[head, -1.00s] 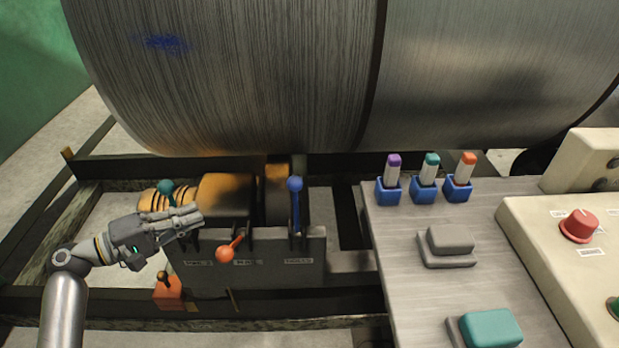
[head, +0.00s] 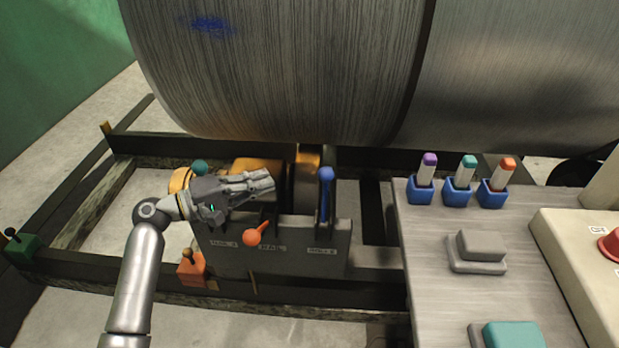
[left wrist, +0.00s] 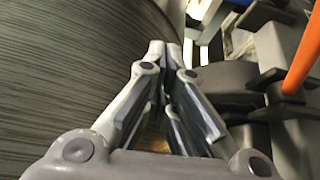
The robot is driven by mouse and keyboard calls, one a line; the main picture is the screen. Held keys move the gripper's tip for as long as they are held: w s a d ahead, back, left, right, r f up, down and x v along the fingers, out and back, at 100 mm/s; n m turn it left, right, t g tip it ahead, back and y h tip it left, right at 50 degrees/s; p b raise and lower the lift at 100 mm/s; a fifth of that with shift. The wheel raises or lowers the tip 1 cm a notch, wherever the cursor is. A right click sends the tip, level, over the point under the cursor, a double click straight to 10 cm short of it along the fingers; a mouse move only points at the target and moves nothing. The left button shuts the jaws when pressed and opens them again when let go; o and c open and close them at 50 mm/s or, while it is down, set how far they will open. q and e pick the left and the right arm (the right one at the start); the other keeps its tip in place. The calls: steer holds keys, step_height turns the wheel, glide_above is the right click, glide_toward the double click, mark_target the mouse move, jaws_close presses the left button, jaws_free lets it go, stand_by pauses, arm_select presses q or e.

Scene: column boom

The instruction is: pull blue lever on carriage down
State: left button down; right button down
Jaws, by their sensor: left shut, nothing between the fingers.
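The blue lever (head: 325,192) stands upright at the right end of the dark lever box (head: 290,258) on the carriage. My left gripper (head: 270,180) is shut and empty, to the left of the blue lever and apart from it, its fingers pointing right towards it. In the left wrist view the closed fingertips (left wrist: 165,48) meet, with the striped drum beside them; the blue lever does not show clearly there. An orange lever (head: 256,235) leans forward below the gripper, and its shaft also shows in the left wrist view (left wrist: 303,50). My right gripper is out of view.
A teal-knobbed lever (head: 200,167) is partly hidden behind my gripper. The large striped drum (head: 280,70) hangs close above and behind. A metal console (head: 430,260) with purple, teal and orange switches is on the right. An orange box (head: 191,268) sits below my left arm.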

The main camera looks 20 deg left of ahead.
mark_target(325, 200)
arm_select(q)
steer(key=x, duration=1.1)
steer(key=s, duration=0.1)
steer(key=s+d, duration=0.1)
steer(key=s, duration=0.1)
steer(key=shift+s+d+p, duration=0.25)
steer(key=shift+d+p, duration=0.1)
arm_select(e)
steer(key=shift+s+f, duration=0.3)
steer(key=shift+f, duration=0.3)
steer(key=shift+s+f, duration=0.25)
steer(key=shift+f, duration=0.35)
arm_select(q)
steer(key=shift+s, duration=0.15)
steer(key=shift+s+d, duration=0.2)
steer(key=shift+s, duration=0.45)
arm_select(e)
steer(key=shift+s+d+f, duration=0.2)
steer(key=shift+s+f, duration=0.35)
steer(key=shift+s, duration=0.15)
arm_select(q)
steer(key=shift+r, duration=0.1)
